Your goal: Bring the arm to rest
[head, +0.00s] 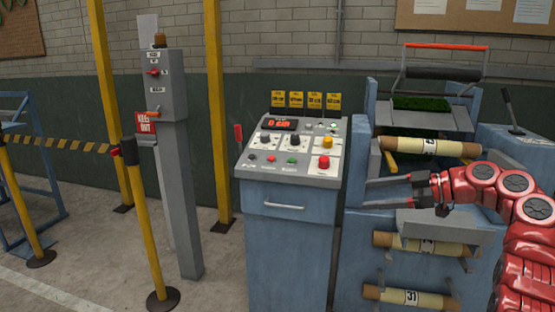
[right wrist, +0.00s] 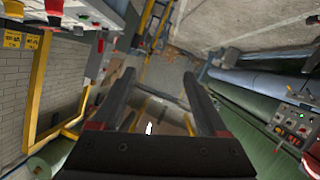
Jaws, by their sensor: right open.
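My right arm (head: 515,205) is red and comes in from the right in the head view, bent and raised beside the blue machine. My right gripper (head: 368,193) points left, in front of the machine, just right of the control cabinet. Its two dark fingers are apart with nothing between them. The right wrist view also shows the open fingers of this gripper (right wrist: 158,85), with only distant floor and frames beyond them. My left gripper and left arm are not in view.
The control panel (head: 293,150) with knobs and a red button (head: 324,162) stands left of the gripper. A labelled roll (head: 430,146) lies above it, two more rolls (head: 424,243) below.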

